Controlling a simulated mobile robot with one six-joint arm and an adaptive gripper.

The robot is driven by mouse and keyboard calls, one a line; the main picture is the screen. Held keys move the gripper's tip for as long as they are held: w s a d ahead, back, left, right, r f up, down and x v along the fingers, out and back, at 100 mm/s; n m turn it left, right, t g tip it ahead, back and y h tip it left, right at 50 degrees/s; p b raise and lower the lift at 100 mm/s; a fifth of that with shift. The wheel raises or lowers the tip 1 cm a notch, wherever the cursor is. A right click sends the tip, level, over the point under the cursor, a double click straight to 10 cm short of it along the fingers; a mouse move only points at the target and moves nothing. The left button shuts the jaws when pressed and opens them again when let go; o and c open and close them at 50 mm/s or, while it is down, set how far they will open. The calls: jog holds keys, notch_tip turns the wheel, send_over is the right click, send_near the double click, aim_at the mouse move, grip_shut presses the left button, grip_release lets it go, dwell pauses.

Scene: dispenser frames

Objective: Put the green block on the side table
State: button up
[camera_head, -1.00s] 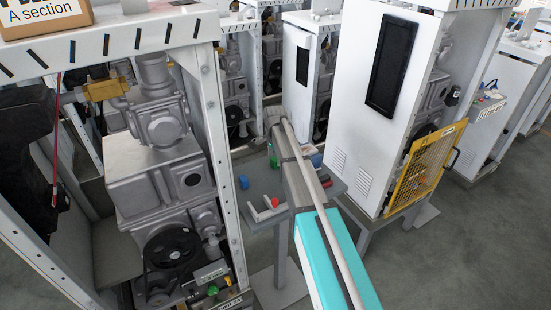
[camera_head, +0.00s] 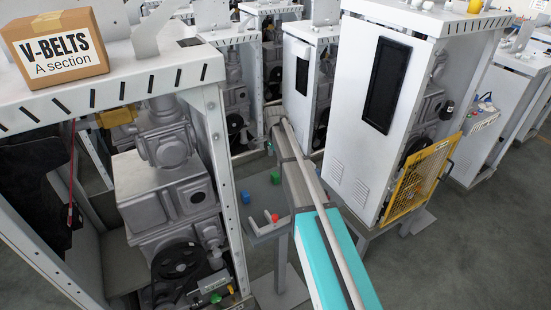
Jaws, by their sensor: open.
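The green block (camera_head: 275,178) is small and stands on a grey tabletop (camera_head: 257,207) left of my arm. A blue block (camera_head: 246,197) stands to its left and a little nearer. I cannot tell whether this tabletop is the side table. My grey and teal arm reaches from the bottom of the view toward the table and covers the right part of it. My gripper does not show.
A small red object (camera_head: 275,217) sits by a pale angled piece (camera_head: 263,225) on the near part of the tabletop. A white machine frame carrying a V-belts box (camera_head: 55,45) stands left. A white cabinet (camera_head: 400,100) with a yellow guard (camera_head: 419,180) stands right. Open floor lies at lower right.

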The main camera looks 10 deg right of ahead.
jog(key=shift+r+p, duration=0.9)
jog(key=shift+r, duration=0.3)
jog(key=shift+s, duration=0.1)
jog(key=s+n, duration=1.4)
jog(key=s, duration=1.5)
